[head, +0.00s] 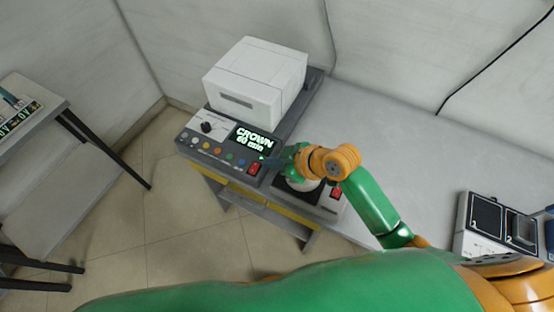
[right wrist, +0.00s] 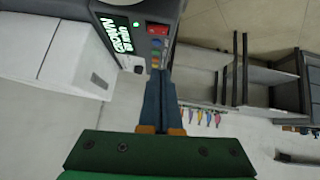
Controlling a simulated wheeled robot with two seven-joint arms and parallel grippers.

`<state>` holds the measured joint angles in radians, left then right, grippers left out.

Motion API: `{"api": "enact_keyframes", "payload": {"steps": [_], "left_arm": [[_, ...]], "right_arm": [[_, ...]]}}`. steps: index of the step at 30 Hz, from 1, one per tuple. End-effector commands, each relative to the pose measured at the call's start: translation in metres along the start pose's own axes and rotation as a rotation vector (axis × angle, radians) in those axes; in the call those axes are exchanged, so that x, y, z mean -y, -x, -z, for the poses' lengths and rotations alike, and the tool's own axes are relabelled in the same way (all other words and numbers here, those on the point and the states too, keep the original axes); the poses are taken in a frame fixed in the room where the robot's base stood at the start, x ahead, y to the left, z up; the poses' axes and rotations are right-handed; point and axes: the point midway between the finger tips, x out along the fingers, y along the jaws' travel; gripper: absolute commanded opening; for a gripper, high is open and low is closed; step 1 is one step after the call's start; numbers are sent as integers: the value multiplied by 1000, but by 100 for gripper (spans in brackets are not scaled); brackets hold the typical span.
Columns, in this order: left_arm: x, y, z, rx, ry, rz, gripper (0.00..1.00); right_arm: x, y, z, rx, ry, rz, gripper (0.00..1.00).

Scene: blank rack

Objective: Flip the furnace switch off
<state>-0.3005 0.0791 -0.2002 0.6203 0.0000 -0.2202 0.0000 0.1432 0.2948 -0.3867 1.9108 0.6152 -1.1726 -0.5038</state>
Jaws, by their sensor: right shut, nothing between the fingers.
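The furnace (head: 255,82) is a white box on a dark grey base with a sloped front panel. Its lit display (head: 252,139) reads "CROWN 60 min". The red furnace switch (head: 255,169) is at the panel's right end; it also shows near the top of the right wrist view (right wrist: 157,29). I cannot tell which way the rocker is tipped. My right gripper (head: 268,160) is shut and empty, its dark blue fingers beside the switch, over the panel's right end. In the right wrist view the fingers (right wrist: 160,75) point towards the panel's coloured buttons. Contact is unclear.
A second device with a dark recess and its own red switch (head: 337,193) stands right of the furnace, partly under my right arm. A white two-window instrument (head: 492,222) stands further right on the grey bench (head: 400,130). A grey table (head: 45,125) is at left.

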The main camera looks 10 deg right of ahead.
Motion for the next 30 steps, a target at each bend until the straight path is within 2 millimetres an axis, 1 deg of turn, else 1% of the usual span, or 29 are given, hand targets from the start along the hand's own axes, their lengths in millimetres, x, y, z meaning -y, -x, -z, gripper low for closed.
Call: {"api": "enact_keyframes", "payload": {"steps": [1, 3, 6, 14, 15, 17, 18, 19, 20, 21, 22, 23, 24, 25, 26, 27, 29, 30], "left_arm": [[0, -1, 0, 0, 0, 0, 93], [0, -1, 0, 0, 0, 0, 93], [0, -1, 0, 0, 0, 0, 93], [0, -1, 0, 0, 0, 1, 93], [1, -1, 0, 0, 0, 1, 87], [3, -1, -1, 1, -1, 4, 71], [2, -2, -1, 1, 0, 4, 60], [2, -2, -1, 1, 0, 4, 52], [2, -2, -1, 1, 0, 3, 44], [2, -4, -1, 1, 0, 3, 33], [2, -5, -1, 1, 0, 3, 25], [2, -6, -1, 0, 0, 3, 17], [1, -10, -1, 0, 0, 2, 6], [1, -12, -1, 0, 0, 2, 0], [1, -15, -2, 0, 0, 2, 0], [1, -20, -2, 0, 0, 2, 0], [1, -26, -2, 0, 0, 2, 0], [0, -30, -3, 0, 0, 2, 0]], "right_arm": [[-1, 7, 0, -1, 1, -3, 0], [0, 15, 0, -1, 0, -2, 0], [0, 21, 0, 0, 0, -1, 0], [0, 23, 0, -1, -1, 0, 0], [0, 23, 0, -1, -1, 0, 0], [2, 22, -3, 6, -12, -2, 0], [4, 22, -10, 21, -37, -8, 0], [8, 22, -18, 39, -66, -14, 0], [13, 22, -29, 66, -109, -25, 0], [20, 23, -50, 114, -185, -49, 0], [26, 24, -71, 164, -258, -74, 0], [34, 26, -96, 222, -342, -108, 0], [42, 28, -132, 305, -452, -158, 0], [49, 27, -159, 363, -524, -194, 0], [56, 24, -185, 414, -580, -224, 0], [65, 18, -217, 472, -634, -254, 0], [79, 4, -261, 538, -682, -280, 0], [90, -7, -289, 572, -699, -286, 0]]}}
